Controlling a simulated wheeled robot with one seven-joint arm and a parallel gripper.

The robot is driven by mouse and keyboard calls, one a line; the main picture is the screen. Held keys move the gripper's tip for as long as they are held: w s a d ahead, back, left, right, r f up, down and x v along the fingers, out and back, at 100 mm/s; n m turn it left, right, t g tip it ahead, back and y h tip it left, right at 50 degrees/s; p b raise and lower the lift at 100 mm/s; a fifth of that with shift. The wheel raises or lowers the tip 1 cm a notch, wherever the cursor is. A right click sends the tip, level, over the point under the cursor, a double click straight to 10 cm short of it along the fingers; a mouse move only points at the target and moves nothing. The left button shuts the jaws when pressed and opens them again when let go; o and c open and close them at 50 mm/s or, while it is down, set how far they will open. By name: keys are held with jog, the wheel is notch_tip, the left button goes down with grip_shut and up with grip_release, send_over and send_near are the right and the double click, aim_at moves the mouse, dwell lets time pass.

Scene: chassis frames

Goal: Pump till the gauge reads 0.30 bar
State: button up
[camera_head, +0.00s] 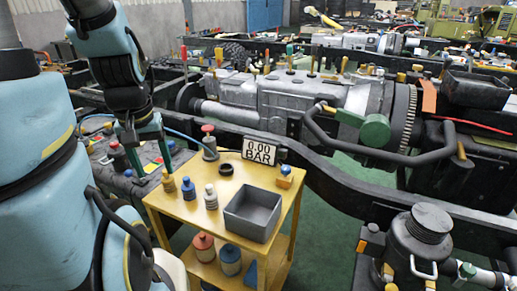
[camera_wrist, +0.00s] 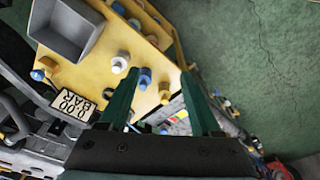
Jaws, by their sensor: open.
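The gauge sign (camera_head: 258,151) reads "0.00 BAR" and stands at the back edge of a yellow cart (camera_head: 178,212). The sign also shows in the wrist view (camera_wrist: 74,105). A red-topped cylinder (camera_head: 208,142) stands at the cart's back left corner, with a blue hose running left from near it; I cannot tell for sure whether it is the pump. My gripper (camera_head: 153,166) is open and points down at the cart's left edge, left of the cylinder. In the wrist view its green fingers (camera_wrist: 158,75) are apart, with nothing held between them.
On the cart are a grey bin (camera_head: 252,230), several small bottles (camera_head: 211,198) and a black ring (camera_head: 226,168). More containers (camera_head: 229,260) stand on its lower shelf. A dark chassis with an engine (camera_head: 270,100) lies behind. Green floor (camera_head: 325,225) is open right of the cart.

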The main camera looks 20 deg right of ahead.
grip_shut()
dwell(0.3)
dwell(1.1)
